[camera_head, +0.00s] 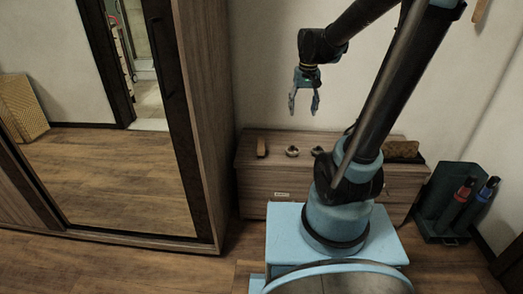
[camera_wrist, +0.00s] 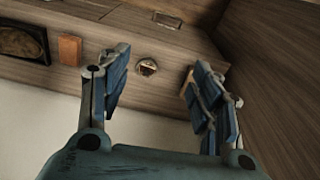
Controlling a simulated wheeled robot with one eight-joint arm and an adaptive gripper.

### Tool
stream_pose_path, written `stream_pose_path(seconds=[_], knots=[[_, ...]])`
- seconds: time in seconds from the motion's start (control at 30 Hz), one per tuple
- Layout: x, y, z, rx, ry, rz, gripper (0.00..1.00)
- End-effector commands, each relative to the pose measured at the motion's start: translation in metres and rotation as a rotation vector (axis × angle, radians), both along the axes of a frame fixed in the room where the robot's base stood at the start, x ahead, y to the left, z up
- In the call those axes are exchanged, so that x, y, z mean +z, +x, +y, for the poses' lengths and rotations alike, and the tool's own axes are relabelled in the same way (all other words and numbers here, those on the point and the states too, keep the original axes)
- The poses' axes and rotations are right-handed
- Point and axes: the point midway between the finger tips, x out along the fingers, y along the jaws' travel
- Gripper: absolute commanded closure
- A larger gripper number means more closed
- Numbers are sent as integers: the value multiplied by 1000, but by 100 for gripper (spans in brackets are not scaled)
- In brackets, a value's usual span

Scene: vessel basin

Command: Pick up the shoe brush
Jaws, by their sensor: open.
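A small upright brown block (camera_head: 262,147), likely the shoe brush, stands near the left end of the wooden cabinet top. In the wrist view, a tan-brown piece (camera_wrist: 187,81) beside the right finger looks like the same block, mostly hidden by that finger. A second, orange-brown block (camera_wrist: 69,50) lies left of the fingers in the wrist view; I cannot tell for certain which is the brush. My gripper (camera_head: 303,110) is open and empty, pointing down above the cabinet. Its spread fingers also show in the wrist view (camera_wrist: 158,72).
The low cabinet (camera_head: 250,179) stands against the wall. Two small round items, one (camera_head: 292,151) and another (camera_head: 317,151), sit right of the block. A brown basket-like item (camera_head: 402,150) is at the right end. A mirrored wardrobe (camera_head: 200,110) rises close on the left.

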Motion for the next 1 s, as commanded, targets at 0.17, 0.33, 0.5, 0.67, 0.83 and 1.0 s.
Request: stream_pose_path(seconds=[0.17,0.33,0.5,0.67,0.83,1.0], knots=[[-7,43,24,6,0,16,42],[-19,81,49,10,-1,34,42],[-39,117,76,13,-4,50,42],[-62,149,103,17,-7,66,42],[-92,179,133,19,-11,80,42],[-120,200,158,21,-16,93,42]])
